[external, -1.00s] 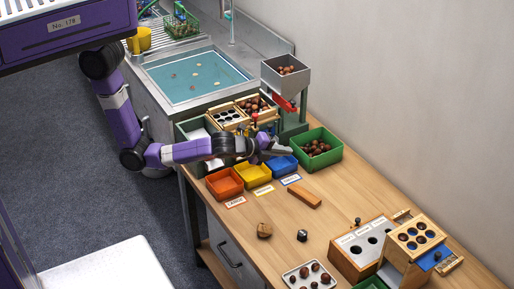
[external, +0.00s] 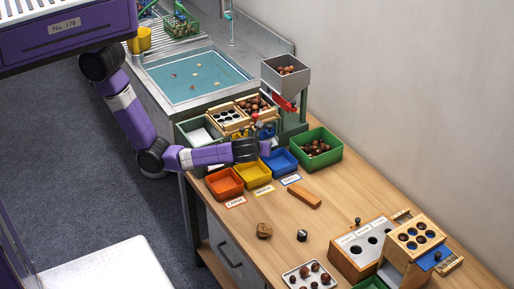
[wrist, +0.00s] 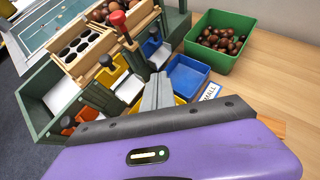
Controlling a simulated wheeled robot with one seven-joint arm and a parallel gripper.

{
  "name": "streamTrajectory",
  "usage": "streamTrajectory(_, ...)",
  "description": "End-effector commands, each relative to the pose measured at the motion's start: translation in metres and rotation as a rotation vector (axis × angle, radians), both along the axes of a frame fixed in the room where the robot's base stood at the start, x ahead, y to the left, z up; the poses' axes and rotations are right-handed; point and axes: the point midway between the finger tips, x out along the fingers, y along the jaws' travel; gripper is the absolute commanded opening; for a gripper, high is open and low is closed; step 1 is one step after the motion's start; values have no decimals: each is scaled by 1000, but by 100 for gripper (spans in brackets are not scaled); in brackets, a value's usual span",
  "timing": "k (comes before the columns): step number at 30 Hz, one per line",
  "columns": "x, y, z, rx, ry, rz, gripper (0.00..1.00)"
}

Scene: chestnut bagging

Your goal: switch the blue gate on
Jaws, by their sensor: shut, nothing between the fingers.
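The blue gate (wrist: 150,47) is a blue plate with a dark knob on the green sorter (wrist: 38,112), beside the yellow gate. In the external view a bit of the blue gate (external: 268,132) shows just above my arm's end. My gripper (wrist: 158,80) is shut and empty. In the wrist view its grey fingertips overlap the space just below the blue gate, above the blue bin's left side; contact cannot be told. In the external view my gripper (external: 266,149) is over the back of the bins.
The blue bin (wrist: 187,75), yellow bin (external: 252,174) and orange bin (external: 225,183) stand in front of the sorter. A red-knobbed lever (wrist: 117,18) rises behind the gates. A green crate of chestnuts (external: 336,155) stands right. A wooden block (external: 304,194) lies on the table.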

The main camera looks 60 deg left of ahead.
Motion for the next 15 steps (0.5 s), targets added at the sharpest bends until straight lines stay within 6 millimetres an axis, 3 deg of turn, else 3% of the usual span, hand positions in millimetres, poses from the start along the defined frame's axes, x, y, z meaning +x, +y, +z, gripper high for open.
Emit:
streamTrajectory(8,9,9,-9,0,0,1,0)
streamTrajectory(15,35,36,-34,0,0,4,0)
